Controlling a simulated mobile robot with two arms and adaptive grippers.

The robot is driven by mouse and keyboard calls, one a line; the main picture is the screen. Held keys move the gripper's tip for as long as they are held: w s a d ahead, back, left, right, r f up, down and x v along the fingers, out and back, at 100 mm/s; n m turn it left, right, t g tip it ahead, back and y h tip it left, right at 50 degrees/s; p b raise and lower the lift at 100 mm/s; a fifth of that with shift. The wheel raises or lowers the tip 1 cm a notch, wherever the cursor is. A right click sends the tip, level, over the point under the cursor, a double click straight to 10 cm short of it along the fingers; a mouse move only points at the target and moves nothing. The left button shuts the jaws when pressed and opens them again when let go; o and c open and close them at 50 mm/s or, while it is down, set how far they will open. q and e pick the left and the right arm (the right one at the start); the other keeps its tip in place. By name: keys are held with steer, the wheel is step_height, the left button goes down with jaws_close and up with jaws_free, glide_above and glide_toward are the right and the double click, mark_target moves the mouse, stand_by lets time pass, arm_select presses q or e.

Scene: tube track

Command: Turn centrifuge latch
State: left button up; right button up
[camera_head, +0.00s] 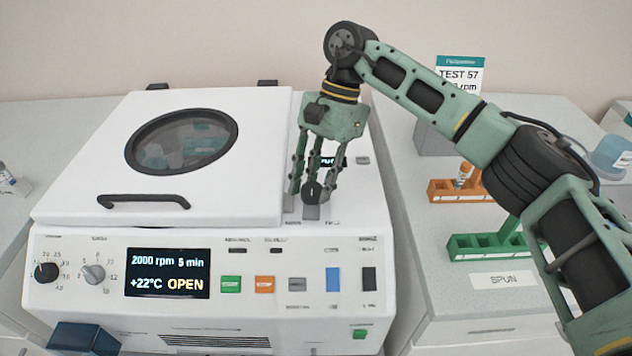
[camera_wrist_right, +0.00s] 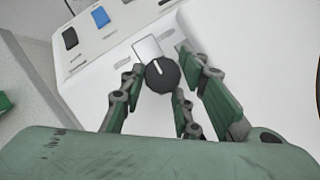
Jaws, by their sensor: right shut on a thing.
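The white centrifuge (camera_head: 330,260) stands in the middle of the head view. Its lid (camera_head: 262,150), with a round window and a dark handle, lies down flat. The display (camera_head: 167,273) reads 2000 rpm, 5 min, +22°C, OPEN. The latch, a round black knob (camera_head: 311,191) with a white line, is on the top panel right of the lid; it also shows in the right wrist view (camera_wrist_right: 161,76). My right gripper (camera_head: 313,186) points down with its fingers around the knob, shut on it. The fingers partly hide the knob in the head view. My left gripper is out of view.
Right of the centrifuge are an orange rack (camera_head: 455,193) with a tube, a green rack (camera_head: 490,246), a SPUN label (camera_head: 503,280) and a TEST 57 sign (camera_head: 460,72). A dark blue object (camera_head: 82,340) shows at the lower left.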

steer(key=shift+s+f, duration=0.2)
steer(key=o, duration=0.9)
steer(key=shift+c, duration=0.2)
steer(key=shift+o, duration=0.9)
steer(key=shift+s+d, duration=0.1)
steer(key=shift+d, duration=0.05)
steer(key=shift+r, duration=0.1)
steer(key=shift+w+r, duration=0.2)
steer(key=shift+r, duration=0.05)
steer(key=v, duration=1.1)
steer(key=shift+r, duration=0.25)
steer(key=shift+w+r, duration=0.1)
